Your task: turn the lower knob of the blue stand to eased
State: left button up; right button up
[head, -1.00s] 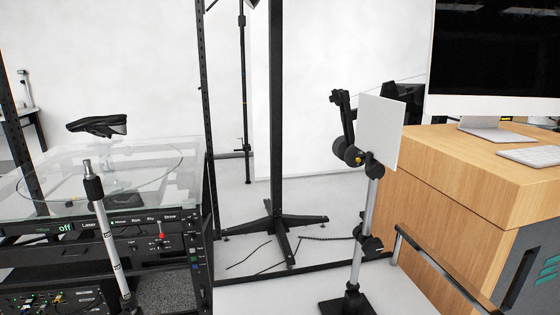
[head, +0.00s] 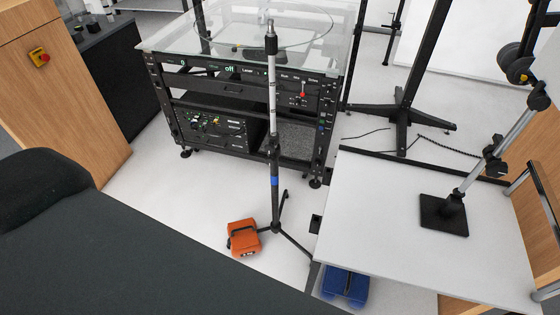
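A slim stand (head: 273,110) with a silver upper pole and black lower pole stands upright on tripod legs in front of the turntable rack. A blue band (head: 275,182) marks its lower pole. A dark collar (head: 272,148), perhaps the lower knob, sits above the band. It is too small to read its setting. Neither of my grippers shows in the head view.
An orange case (head: 243,238) lies beside the tripod's left leg. A blue case (head: 345,287) is near the white table (head: 390,225), which bears another stand (head: 445,214). The rack (head: 160,95) stands behind. A dark surface fills the lower left.

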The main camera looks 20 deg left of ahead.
aim_at(271, 161)
jog(key=j+u, duration=0.1)
jog(key=u, duration=0.7)
jog(key=k+j, duration=0.05)
